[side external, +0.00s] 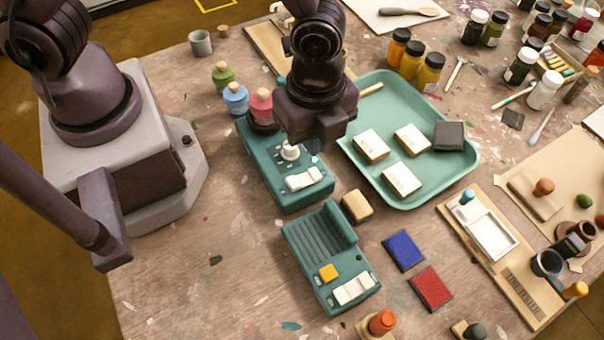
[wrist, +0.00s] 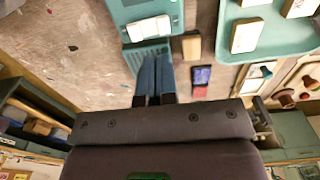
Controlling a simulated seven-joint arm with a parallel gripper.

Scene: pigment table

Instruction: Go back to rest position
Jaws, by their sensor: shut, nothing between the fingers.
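My gripper (side external: 314,147) hangs over the table, above the teal device with the white knob (side external: 285,168). In the wrist view its two fingers (wrist: 155,62) lie side by side, shut with nothing between them. The fingers point toward the second teal device (wrist: 143,55), which has a ribbed top and shows whole in the side view (side external: 320,250). My gripper's body hides part of the first device and the table behind it.
A teal tray (side external: 440,188) with white-topped blocks and a dark block is on the right. A tan block (side external: 356,206), a blue square (side external: 404,251) and a red square (side external: 431,289) lie near the devices. Bottles (side external: 236,98) stand left of my gripper. The table's front left is mostly clear.

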